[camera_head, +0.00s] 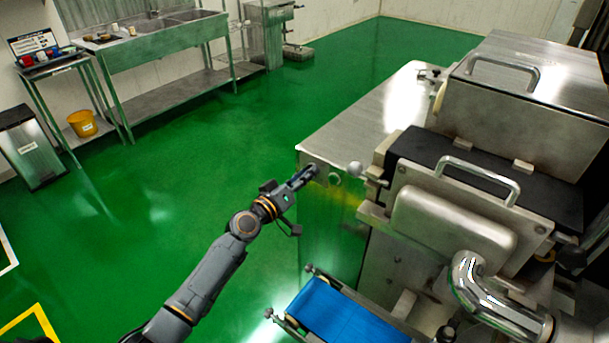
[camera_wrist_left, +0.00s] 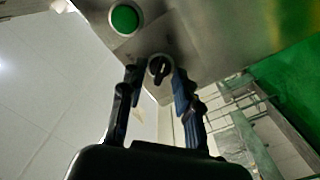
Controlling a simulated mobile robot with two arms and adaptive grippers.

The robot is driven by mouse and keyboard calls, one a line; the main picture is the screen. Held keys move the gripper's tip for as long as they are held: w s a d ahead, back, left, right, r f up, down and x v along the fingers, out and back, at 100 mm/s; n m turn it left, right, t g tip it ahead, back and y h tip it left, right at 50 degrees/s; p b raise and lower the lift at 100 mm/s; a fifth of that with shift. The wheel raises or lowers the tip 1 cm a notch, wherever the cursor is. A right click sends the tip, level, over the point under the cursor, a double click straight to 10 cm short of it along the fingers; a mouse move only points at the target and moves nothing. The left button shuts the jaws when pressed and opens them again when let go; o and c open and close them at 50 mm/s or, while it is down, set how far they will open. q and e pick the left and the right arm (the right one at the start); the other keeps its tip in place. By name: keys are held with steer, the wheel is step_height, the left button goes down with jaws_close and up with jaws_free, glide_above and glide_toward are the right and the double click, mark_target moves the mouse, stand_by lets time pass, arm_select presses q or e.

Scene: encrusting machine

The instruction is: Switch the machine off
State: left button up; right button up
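The machine (camera_head: 375,120) is a large stainless steel body on the right of the head view. Its end panel carries a green round button (camera_head: 335,180) near the top edge. My left gripper (camera_head: 305,175) is at the panel's upper left corner, left of this button. In the left wrist view the green button (camera_wrist_left: 124,19) sits above a black rotary switch (camera_wrist_left: 160,67) with a pale ring. The fingers of my left gripper (camera_wrist_left: 156,74) are apart, one on each side of the switch. Whether they touch it I cannot tell. The right gripper is out of view.
A blue conveyor belt (camera_head: 345,315) sticks out low at the machine's front. A curved steel pipe (camera_head: 480,290) stands at the lower right. Green floor lies open to the left, up to a sink bench (camera_head: 160,42) and a bin (camera_head: 30,147).

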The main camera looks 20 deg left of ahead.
arm_select(q)
jaws_close()
steer(key=shift+n, duration=0.3)
steer(key=n+p, duration=0.1)
steer(key=n, duration=1.6)
steer(key=shift+f+p, duration=0.15)
steer(key=shift+p, duration=0.2)
steer(key=shift+s+n, duration=0.1)
steer(key=shift+n, duration=0.2)
jaws_free()
